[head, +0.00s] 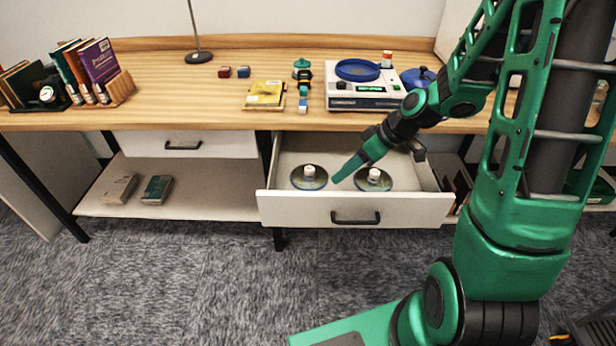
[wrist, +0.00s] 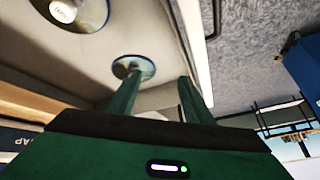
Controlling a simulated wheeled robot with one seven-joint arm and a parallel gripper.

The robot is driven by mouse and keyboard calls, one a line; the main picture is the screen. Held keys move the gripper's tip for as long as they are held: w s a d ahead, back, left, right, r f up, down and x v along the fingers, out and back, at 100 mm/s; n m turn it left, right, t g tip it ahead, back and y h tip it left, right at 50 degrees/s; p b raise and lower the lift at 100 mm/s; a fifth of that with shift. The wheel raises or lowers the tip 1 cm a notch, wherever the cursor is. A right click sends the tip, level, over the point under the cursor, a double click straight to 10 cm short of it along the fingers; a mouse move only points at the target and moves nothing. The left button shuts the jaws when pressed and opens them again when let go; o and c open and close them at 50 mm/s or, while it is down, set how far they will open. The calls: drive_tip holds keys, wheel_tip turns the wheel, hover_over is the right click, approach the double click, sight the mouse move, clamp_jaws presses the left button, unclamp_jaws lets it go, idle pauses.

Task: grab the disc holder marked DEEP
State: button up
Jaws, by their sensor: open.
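Two disc holders stand in the open drawer (head: 355,208), each a white spindle on a shiny disc stack. The left holder (head: 309,178) and the right holder (head: 373,180) look alike, and no word on them is readable in the head view. My gripper (head: 338,177) is open and empty, tilted down-left, its tips over the drawer between the two. In the wrist view one holder (wrist: 133,67) appears just beyond my finger tips (wrist: 160,78). The other holder (wrist: 72,12) is cut by the top edge; its cap has blurred lettering. I cannot tell which is marked DEEP.
The wooden desk top (head: 200,95) overhangs the drawer's back. A white device with a blue ring (head: 357,70) stands above it near my arm. The drawer's front wall rises beside the holders. A shut drawer (head: 185,144) is at the left, and carpet lies in front.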

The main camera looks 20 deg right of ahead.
sight(311, 169)
drive_tip(key=w+f+t+y, duration=0.1)
drive_tip(key=w, duration=0.1)
drive_tip(key=w+f+n+t+y, duration=0.1)
drive_tip(key=w+f, duration=0.1)
drive_tip(key=w+f+n+t+y, duration=0.1)
drive_tip(key=w+f, duration=0.1)
drive_tip(key=w, duration=0.1)
drive_tip(key=shift+d+f, duration=0.25)
drive_tip(key=shift+w+d+f+t+y, duration=0.25)
drive_tip(key=shift+d+t+y, duration=0.1)
drive_tip(key=shift+t, duration=0.15)
drive_tip(key=x, duration=0.5)
drive_tip(key=shift+w+a+f, duration=0.1)
drive_tip(key=shift+w, duration=0.1)
drive_tip(key=shift+r+x, duration=0.2)
drive_tip(key=shift+x, duration=2.45)
drive_tip(key=shift+w, duration=0.1)
drive_tip(key=c, duration=1.1)
drive_tip(key=shift+c, duration=0.2)
